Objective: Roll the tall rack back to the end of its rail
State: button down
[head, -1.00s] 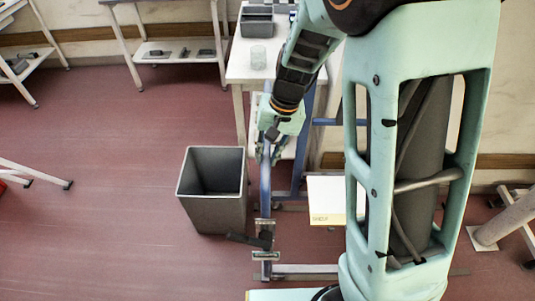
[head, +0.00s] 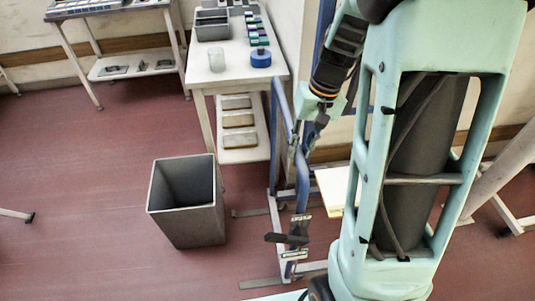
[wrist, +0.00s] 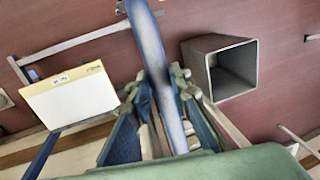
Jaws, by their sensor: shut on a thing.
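The tall rack (head: 303,182) is a blue tube frame standing upright, right of centre in the head view. Its blue post (wrist: 150,50) runs between my fingers in the wrist view. My gripper (head: 299,145) is shut on this post; both fingers also show in the wrist view (wrist: 163,90). A cream labelled board (wrist: 68,95) is beside the post in the wrist view. Grey metal strips lie on the floor at the rack's foot; I cannot tell which is the rail. My arm hides part of the rack.
A grey bin (head: 187,215) stands on the floor left of the rack. A white table (head: 225,75) with trays, a glass and a blue roll is behind it. Another bench (head: 130,65) is at the back left.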

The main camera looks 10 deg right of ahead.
jog(key=d+b, duration=0.1)
jog(key=d, duration=2.2)
jog(key=shift+s+b, duration=0.35)
jog(key=shift+s, duration=0.05)
jog(key=shift+d, duration=0.1)
jog(key=c, duration=1.8)
grip_release()
jog(key=shift+d, duration=0.1)
notch_tip(320, 180, up, 12)
jog(key=d, duration=0.2)
jog(key=shift+d, duration=0.1)
